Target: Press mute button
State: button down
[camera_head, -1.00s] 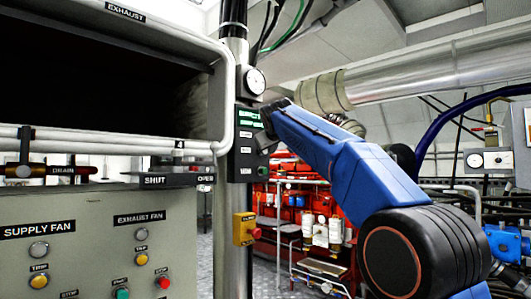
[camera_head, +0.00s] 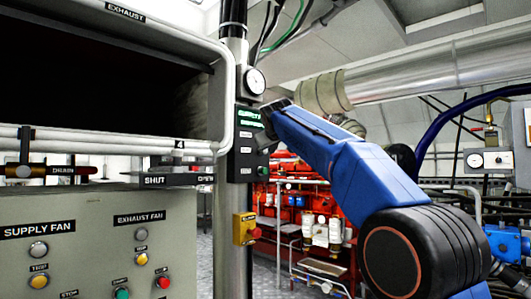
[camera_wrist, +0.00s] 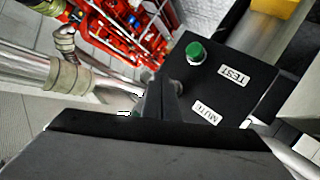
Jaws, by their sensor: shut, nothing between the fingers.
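The black alarm panel (camera_head: 246,160) is mounted on the vertical post in the head view, with a lit green text display at its top. In the wrist view the panel (camera_wrist: 240,75) shows a green button (camera_wrist: 195,51) beside a TEST label (camera_wrist: 234,75) and a MUTE label (camera_wrist: 207,112). The mute button itself is not visible; my gripper covers the area beside its label. My gripper (camera_wrist: 160,98) is shut and empty, its fingers reaching toward the panel next to the MUTE label. I cannot tell whether the fingertips touch. In the head view my gripper (camera_head: 272,112) is at the panel's upper right.
A round gauge (camera_head: 254,82) sits just above the panel. A fan control cabinet (camera_head: 95,255) stands at left. Pipes and red machinery (camera_head: 300,190) lie behind.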

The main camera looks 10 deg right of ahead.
dwell(0.4)
jog(key=shift+w+a, duration=0.25)
jog(key=shift+w, duration=0.1)
jog(key=shift+w+a, duration=0.3)
jog(key=shift+w, duration=0.1)
dwell(1.0)
jog(key=shift+s+d, duration=0.55)
jog(key=shift+s, duration=0.25)
jog(key=shift+d, duration=0.1)
jog(key=shift+s+d, duration=0.7)
jog(key=shift+s, duration=0.3)
jog(key=shift+s+d, duration=0.7)
jog(key=shift+s, duration=0.3)
